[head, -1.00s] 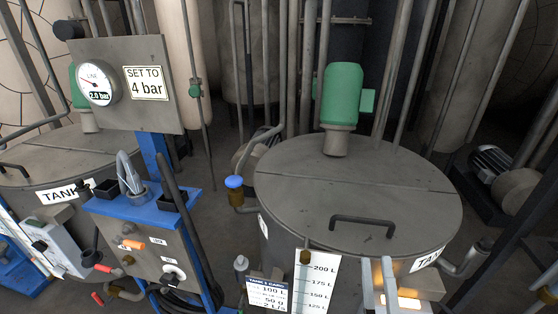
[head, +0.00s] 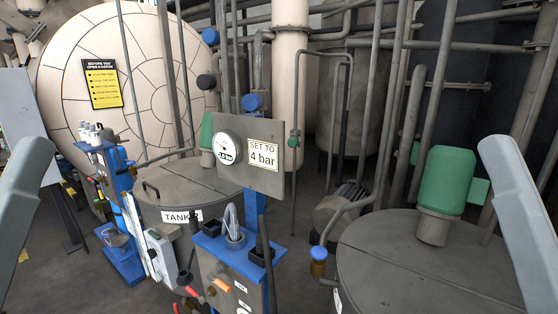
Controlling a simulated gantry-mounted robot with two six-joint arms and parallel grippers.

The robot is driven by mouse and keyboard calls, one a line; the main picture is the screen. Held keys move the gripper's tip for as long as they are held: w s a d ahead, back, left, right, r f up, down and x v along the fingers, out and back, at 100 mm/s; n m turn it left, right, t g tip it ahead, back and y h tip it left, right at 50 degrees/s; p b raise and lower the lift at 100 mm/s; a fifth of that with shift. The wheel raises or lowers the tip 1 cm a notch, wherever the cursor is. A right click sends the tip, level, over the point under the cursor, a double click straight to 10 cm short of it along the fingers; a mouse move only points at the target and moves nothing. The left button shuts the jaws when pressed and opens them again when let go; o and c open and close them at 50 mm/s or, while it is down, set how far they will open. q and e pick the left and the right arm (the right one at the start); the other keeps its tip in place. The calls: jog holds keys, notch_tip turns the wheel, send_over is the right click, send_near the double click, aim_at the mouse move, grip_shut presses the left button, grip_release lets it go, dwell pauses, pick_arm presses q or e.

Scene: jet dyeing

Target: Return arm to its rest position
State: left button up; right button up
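A grey link of my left arm (head: 22,205) rises along the left edge of the head view. A grey link of my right arm (head: 522,220) stands at the right edge, in front of the right-hand tank. Both links have rounded upper ends. Neither gripper shows, so I cannot see their fingers or whether they hold anything.
A blue-framed control stand (head: 222,280) with a gauge (head: 228,148) and a "SET TO 4 bar" sign (head: 263,156) stands in the middle. A grey tank (head: 400,260) with a green motor (head: 447,180) is at right. A large pale vessel (head: 150,70) stands behind.

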notch_tip(320, 180, up, 35)
jog(key=p, duration=3.2)
notch_tip(320, 180, down, 61)
jog(key=b, duration=6.1)
jog(key=shift+w+y, duration=0.15)
jog(key=shift+y, duration=0.15)
jog(key=shift+f, duration=0.1)
